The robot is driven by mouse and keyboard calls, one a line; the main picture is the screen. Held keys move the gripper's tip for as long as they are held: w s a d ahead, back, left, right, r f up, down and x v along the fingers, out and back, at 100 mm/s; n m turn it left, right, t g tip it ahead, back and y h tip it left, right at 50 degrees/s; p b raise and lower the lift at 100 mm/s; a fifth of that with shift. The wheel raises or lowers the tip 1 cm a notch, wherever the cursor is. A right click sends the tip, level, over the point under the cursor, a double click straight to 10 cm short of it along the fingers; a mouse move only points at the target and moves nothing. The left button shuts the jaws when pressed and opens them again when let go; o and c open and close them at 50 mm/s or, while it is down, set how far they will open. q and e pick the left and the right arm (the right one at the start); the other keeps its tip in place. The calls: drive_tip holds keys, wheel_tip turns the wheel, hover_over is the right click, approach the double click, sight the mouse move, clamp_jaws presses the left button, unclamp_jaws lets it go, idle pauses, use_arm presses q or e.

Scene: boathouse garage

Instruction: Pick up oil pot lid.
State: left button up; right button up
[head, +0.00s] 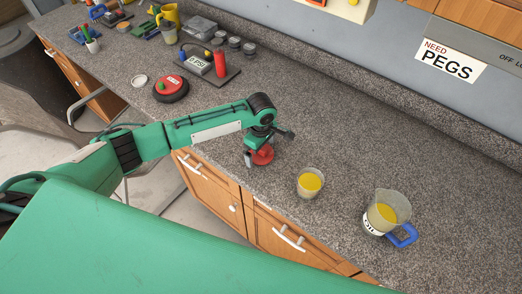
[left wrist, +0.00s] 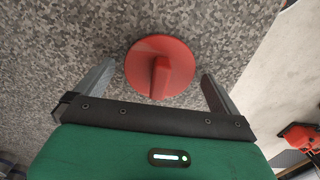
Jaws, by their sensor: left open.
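The oil pot lid is a round red disc with a raised ridge grip across it. In the head view the lid (head: 264,157) lies on the grey speckled counter near its front edge, partly covered by my left gripper (head: 258,154). In the left wrist view the lid (left wrist: 160,52) lies between and slightly beyond the fingers of my left gripper (left wrist: 158,74). The fingers are spread on either side of the lid's ridge with gaps visible, and hold nothing. My right gripper is not in view.
A glass of yellow liquid (head: 309,184) and an oil jug with blue handle (head: 384,216) stand right of the lid. A red round device (head: 171,89) and a dark board with a red cylinder (head: 210,70) are further back left. The counter right of the lid is mostly clear.

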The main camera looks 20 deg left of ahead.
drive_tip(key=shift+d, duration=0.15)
use_arm(q)
drive_tip(key=c, duration=1)
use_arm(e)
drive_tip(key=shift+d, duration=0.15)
use_arm(q)
drive_tip(key=shift+c, duration=0.2)
drive_tip(key=shift+r, duration=0.1)
